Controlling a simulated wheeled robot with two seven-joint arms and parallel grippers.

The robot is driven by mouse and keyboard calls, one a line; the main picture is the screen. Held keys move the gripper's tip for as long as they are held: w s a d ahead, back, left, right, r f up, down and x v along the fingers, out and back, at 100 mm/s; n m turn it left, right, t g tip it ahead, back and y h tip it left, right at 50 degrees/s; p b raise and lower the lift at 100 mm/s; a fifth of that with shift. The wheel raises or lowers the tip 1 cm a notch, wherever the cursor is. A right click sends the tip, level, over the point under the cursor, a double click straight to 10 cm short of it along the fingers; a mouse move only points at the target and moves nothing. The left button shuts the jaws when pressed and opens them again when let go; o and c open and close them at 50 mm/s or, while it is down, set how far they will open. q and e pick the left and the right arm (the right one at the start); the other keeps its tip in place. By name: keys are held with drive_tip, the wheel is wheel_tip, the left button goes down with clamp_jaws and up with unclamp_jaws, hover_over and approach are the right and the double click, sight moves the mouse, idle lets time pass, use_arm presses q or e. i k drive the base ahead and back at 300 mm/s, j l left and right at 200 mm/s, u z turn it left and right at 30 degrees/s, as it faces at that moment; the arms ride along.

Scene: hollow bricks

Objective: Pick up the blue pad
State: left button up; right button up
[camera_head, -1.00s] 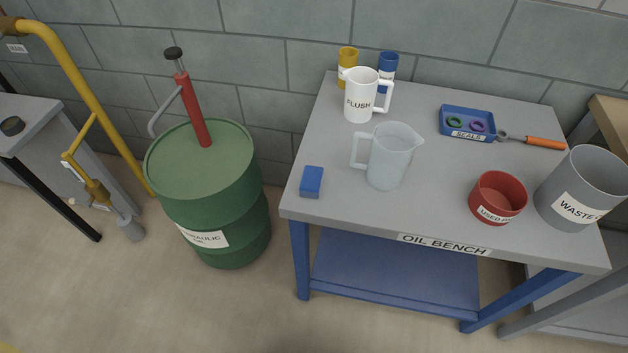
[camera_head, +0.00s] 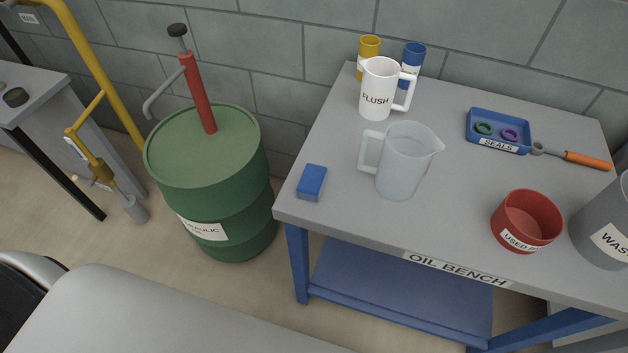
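The blue pad (camera_head: 311,183) is a small blue block lying on the left front part of the grey bench top (camera_head: 465,215), near its left edge. Nothing touches it. A pale translucent jug (camera_head: 402,165) stands to its right. A large pale grey arm part of mine fills the bottom left of the view, below the bench and drum. Neither gripper's fingers show in the view.
The SEALS tray (camera_head: 499,130), red cup (camera_head: 527,220) and grey waste bin (camera_head: 606,225) are right. A green drum (camera_head: 205,190) with a red pump (camera_head: 199,92) stands left.

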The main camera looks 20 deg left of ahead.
sight(309, 187)
drive_tip(key=u, duration=0.5)
drive_tip(key=k+l+u, duration=0.1)
drive_tip(key=l+u, duration=0.3)
drive_tip(key=k+l+u, duration=0.1)
drive_tip(key=l+u, duration=0.3)
drive_tip(key=k+l+u, duration=0.2)
drive_tip(key=u, duration=0.25)
